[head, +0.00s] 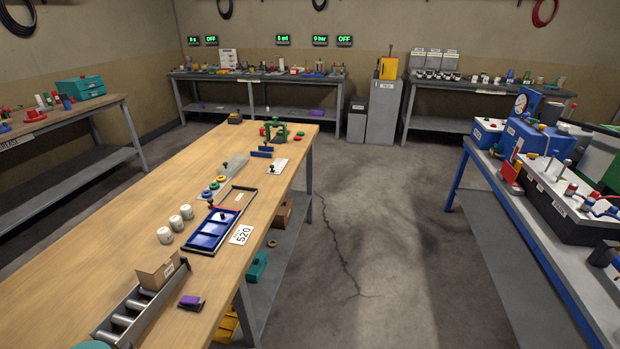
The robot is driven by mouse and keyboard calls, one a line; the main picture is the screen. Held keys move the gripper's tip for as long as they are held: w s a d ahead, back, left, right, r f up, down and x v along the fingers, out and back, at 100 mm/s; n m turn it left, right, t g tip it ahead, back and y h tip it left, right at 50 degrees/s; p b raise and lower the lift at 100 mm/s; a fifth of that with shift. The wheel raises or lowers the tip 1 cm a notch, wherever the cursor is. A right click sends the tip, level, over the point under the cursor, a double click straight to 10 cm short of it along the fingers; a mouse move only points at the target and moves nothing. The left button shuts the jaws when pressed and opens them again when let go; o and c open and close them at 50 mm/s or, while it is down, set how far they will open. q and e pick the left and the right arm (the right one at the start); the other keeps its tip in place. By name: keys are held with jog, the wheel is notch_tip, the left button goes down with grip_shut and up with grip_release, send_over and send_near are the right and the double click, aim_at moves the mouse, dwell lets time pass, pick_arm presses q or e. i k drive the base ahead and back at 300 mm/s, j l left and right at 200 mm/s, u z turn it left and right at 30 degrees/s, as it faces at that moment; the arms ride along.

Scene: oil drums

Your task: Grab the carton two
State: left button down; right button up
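A small brown carton (160,273) sits at the far end of a short grey roller track (121,321) near the front of the wooden table. Its side carries a label too small to read. A second brown box (284,213) is partly visible on the shelf under the table, half hidden by the tabletop edge. I cannot tell from markings which one is carton two. Neither of my grippers is in view.
On the wooden table (75,262), a purple stapler-like item (191,302), several white cups (187,212) and a blue tray (213,230) lie near the track. A blue-framed bench (483,162) stands at right. The floor (385,250) between is clear.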

aim_at(156, 282)
jog(key=u, duration=1.35)
